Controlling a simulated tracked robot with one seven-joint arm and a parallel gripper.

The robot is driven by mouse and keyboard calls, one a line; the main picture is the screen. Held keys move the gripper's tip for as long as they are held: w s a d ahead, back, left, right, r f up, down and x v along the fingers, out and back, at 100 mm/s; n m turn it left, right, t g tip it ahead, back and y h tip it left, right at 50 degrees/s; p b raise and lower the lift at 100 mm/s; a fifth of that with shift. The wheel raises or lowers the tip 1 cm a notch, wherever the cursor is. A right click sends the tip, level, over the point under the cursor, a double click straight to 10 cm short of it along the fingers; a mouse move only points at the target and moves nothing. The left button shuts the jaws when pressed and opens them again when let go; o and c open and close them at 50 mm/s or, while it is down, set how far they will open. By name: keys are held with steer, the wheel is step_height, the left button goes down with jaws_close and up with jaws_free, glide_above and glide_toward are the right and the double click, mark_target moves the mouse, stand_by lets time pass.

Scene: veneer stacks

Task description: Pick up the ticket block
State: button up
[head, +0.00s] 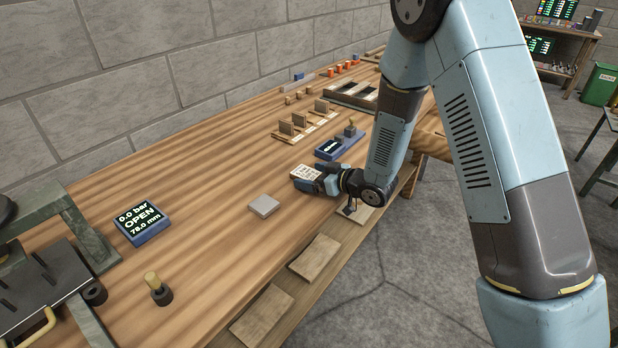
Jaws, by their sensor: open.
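A small block with a white printed top and dark blue sides (306,173), which looks like the ticket block, is near the front edge of the wooden bench. My gripper (325,181) is low over the bench, right at the block's right side, with my arm coming down from the upper right. The gripper is open. Its fingers are small and partly hidden, so I cannot tell whether they are around the block or beside it, or whether they touch it.
A grey square plate (264,205) lies left of the block. A blue display unit (330,149) with a lever is just behind. A gauge reading OPEN (141,223) and a knobbed post (157,289) stand left. Veneer sheets (315,257) lie on a lower shelf.

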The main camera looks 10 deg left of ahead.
steer(key=shift+a, duration=0.15)
steer(key=shift+c, duration=0.3)
steer(key=c, duration=1)
